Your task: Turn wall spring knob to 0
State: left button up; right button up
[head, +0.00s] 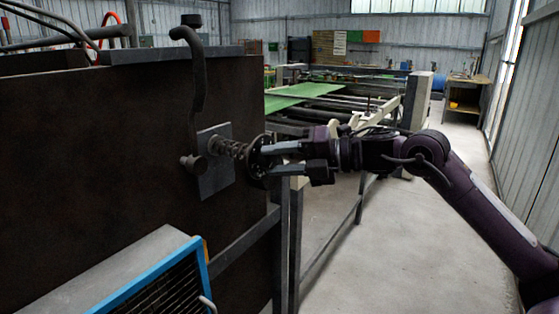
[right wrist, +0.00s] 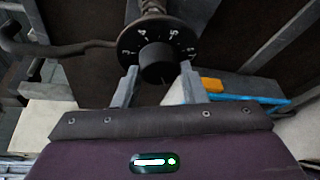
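The wall spring knob sticks out from a grey plate (head: 215,180) on the dark brown wall, with a coil spring (head: 228,148) behind its round black dial (head: 257,176). In the right wrist view the dial (right wrist: 128,42) carries white numerals, partly too small to read. A black cylindrical knob (right wrist: 157,62) stands out from its middle. My right gripper (head: 270,160) is at the dial. Its two grey fingers (right wrist: 158,75) flank the knob, with a narrow gap seeming to show on each side. Which numeral the knob points to cannot be told. My left gripper is out of view.
A dark bent pipe (head: 197,85) runs down the wall beside the plate. A blue-framed grille box (head: 150,290) stands low in front. Metal railing (head: 245,240) runs below the dial. A conveyor with green sheets (head: 300,92) lies behind. The floor at right is clear.

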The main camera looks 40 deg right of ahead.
jog(key=o, duration=0.4)
jog(key=shift+s+d, duration=0.15)
jog(key=shift+s+d+b, duration=0.25)
jog(key=shift+b, duration=0.1)
pick_arm(q)
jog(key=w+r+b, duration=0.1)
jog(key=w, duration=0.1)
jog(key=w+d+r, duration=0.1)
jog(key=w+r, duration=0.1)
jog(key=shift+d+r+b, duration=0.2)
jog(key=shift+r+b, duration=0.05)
jog(key=shift+b, duration=0.15)
pick_arm(e)
jog(key=v, duration=0.6)
jog(key=shift+s+d, duration=0.2)
jog(key=shift+s, duration=0.05)
jog(key=shift+r, duration=0.1)
